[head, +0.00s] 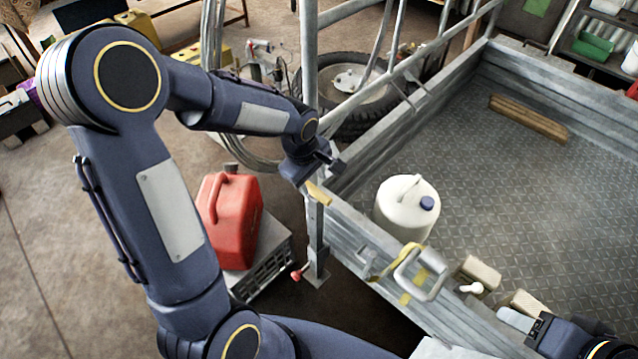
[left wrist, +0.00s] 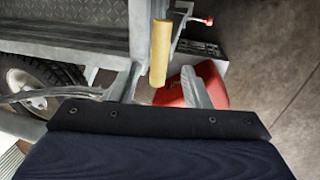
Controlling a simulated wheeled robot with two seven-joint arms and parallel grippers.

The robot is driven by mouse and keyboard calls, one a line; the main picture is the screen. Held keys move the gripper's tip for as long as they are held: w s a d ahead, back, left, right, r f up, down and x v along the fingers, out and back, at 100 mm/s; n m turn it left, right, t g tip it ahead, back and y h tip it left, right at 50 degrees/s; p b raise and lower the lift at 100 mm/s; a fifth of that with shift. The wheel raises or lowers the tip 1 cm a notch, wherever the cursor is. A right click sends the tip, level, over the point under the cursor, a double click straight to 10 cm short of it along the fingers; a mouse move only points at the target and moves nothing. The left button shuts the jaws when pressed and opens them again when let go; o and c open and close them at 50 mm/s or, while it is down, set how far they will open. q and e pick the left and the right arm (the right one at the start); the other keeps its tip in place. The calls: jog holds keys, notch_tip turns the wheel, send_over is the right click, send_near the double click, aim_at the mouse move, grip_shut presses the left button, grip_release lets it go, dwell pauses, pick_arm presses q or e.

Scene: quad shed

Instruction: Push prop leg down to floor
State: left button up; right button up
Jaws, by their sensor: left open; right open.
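The prop leg (head: 316,240) is a grey upright post at the trailer's near corner, with a flat foot plate (head: 317,279) at the bottom. I cannot tell whether the plate touches the floor. A yellow grip (head: 319,194) is near its top, and a red knob (head: 296,276) sticks out low down. My left gripper (head: 312,181) is open at the yellow grip. In the left wrist view the yellow grip (left wrist: 161,50) lies between the spread fingers (left wrist: 162,88), with no clear contact. My right gripper (head: 508,318) is open over the trailer's near edge, apart from the leg.
A red jerrycan (head: 231,222) stands on a grey crate (head: 268,262) left of the leg. The trailer bed (head: 510,190) holds a white canister (head: 405,207) and a wooden block (head: 528,118). A tall metal frame and a tyre (head: 352,100) stand behind.

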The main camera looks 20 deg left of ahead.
aim_at(315, 190)
pick_arm(q)
jog(key=shift+w+d+f, duration=0.1)
jog(key=shift+w+f, duration=0.15)
jog(key=shift+f, duration=0.9)
jog(key=shift+w+d+f, duration=0.1)
jog(key=shift+w+f, duration=0.15)
jog(key=shift+f, duration=0.9)
jog(key=shift+c, duration=0.4)
grip_shut()
